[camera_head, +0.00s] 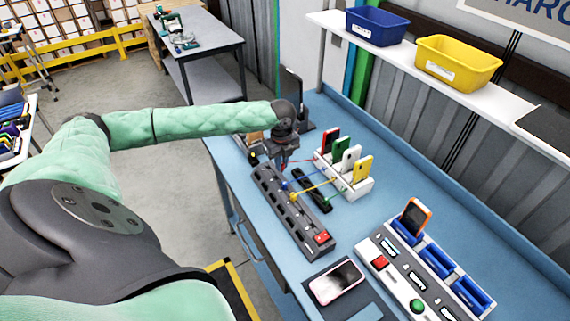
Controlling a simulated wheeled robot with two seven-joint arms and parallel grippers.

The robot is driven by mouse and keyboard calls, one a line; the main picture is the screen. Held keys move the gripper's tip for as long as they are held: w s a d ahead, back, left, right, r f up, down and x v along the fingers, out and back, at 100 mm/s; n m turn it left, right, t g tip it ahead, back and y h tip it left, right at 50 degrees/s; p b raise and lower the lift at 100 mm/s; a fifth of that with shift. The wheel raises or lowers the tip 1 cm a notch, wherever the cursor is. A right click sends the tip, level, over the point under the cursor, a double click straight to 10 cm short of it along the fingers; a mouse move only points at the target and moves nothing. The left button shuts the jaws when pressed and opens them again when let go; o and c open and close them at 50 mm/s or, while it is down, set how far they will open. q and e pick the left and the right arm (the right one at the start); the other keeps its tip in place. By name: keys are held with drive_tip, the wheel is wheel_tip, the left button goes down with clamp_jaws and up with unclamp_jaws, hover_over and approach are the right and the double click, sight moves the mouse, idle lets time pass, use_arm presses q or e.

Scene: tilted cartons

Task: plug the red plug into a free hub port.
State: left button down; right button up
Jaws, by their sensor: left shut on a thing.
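My left gripper (284,160) points down over the far end of the dark grey hub (303,226), shut on the red plug (283,168), which is small and mostly hidden by the fingers. A thin red cable (303,161) runs from there towards the red phone (331,138) in the white rack. Whether the plug touches the hub is too small to tell. A blue plug (285,185) and a yellow plug (294,198) are at the hub, with cables towards the rack. Several dark ports show along the hub's near part. My right gripper is not in view.
The white rack (358,189) with several upright phones stands right of the hub. A black bar (313,192) lies between them. A pink phone (337,283) lies near the front. A grey station with blue slots (436,262) stands at the right. Shelf bins (458,62) are above.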

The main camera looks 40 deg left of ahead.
use_arm(q)
drive_tip(key=shift+w+a, duration=0.1)
drive_tip(key=shift+a, duration=1.3)
drive_tip(key=shift+f, duration=0.1)
drive_tip(key=shift+f+b, duration=0.5)
drive_tip(key=shift+f, duration=1.9)
drive_tip(key=shift+f, duration=0.75)
idle(0.6)
drive_tip(key=c, duration=0.9)
unclamp_jaws()
drive_tip(key=shift+c, duration=0.2)
drive_tip(key=shift+r, duration=0.15)
